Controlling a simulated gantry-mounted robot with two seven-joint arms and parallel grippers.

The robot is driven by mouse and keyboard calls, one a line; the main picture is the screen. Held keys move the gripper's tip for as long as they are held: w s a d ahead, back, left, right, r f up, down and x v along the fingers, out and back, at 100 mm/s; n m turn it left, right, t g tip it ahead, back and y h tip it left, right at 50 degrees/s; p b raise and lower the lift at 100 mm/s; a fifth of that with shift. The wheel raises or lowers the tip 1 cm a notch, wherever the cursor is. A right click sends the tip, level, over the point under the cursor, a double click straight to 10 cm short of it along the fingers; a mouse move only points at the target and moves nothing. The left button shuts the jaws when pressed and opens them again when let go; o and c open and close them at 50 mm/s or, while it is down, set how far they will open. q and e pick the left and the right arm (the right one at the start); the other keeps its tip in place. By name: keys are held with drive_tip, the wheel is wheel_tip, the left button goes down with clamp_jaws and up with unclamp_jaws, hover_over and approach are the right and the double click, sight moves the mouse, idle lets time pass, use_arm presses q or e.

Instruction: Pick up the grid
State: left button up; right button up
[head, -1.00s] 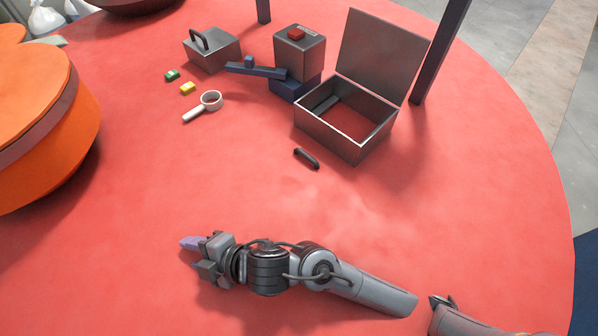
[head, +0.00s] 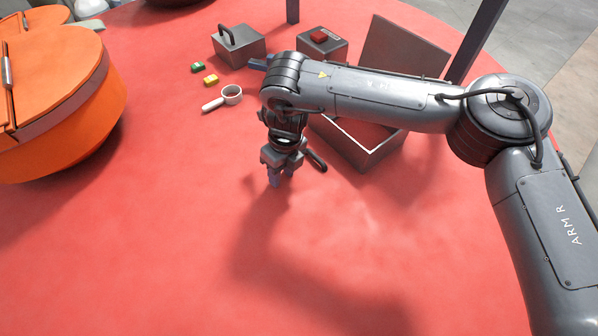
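I cannot pick out anything that is clearly a grid. A short dark bar (head: 318,161) lies on the red table, just right of my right gripper. An open metal box (head: 365,156) stands behind the dark bar. My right arm covers part of its opening, so its inside is mostly hidden. My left gripper is not in view.
An orange container (head: 60,100) is at left. The front table is clear.

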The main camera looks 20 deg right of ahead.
drive_tip(key=m+h, duration=0.1)
approach(316, 156)
drive_tip(key=a, duration=0.1)
drive_tip(key=shift+s+d+f, duration=0.15)
drive_tip(key=shift+d+f, duration=0.05)
drive_tip(key=shift+f, duration=0.25)
wheel_tip(316, 156, down, 4)
drive_tip(key=shift+f+p, duration=0.2)
drive_tip(key=shift+p, duration=0.2)
wheel_tip(316, 156, down, 4)
drive_tip(key=shift+d+f+p, duration=0.1)
drive_tip(key=shift+d+p, duration=0.05)
drive_tip(key=shift+p, duration=0.65)
drive_tip(key=shift+f, duration=0.6)
clamp_jaws()
drive_tip(key=shift+r, duration=0.1)
